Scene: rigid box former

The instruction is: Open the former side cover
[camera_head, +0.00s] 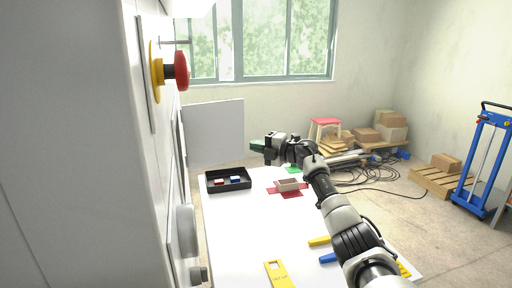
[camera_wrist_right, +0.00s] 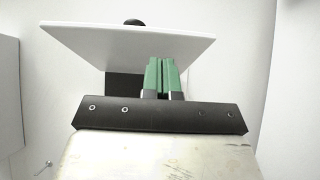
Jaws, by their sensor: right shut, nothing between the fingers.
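The former is the tall white machine (camera_head: 75,140) filling the left of the head view. A flat light grey panel (camera_head: 213,132) stands out to the right from its far part; it looks like the side cover, swung outward. In the wrist view a white panel (camera_wrist_right: 95,42) with a dark round knob (camera_wrist_right: 133,22) lies beyond my fingers. My right gripper (camera_head: 257,146) is in front and to the right of the grey panel, above the table's far end. Its green fingers (camera_wrist_right: 162,78) are together and empty. My left gripper is not in view.
A red emergency button (camera_head: 181,71) sticks out from the machine. The white table (camera_head: 235,225) holds a black tray (camera_head: 228,187), a small open box (camera_head: 288,185) and a yellow tool (camera_head: 279,274). Pallets, cartons and a blue hand truck (camera_head: 484,160) stand at the right.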

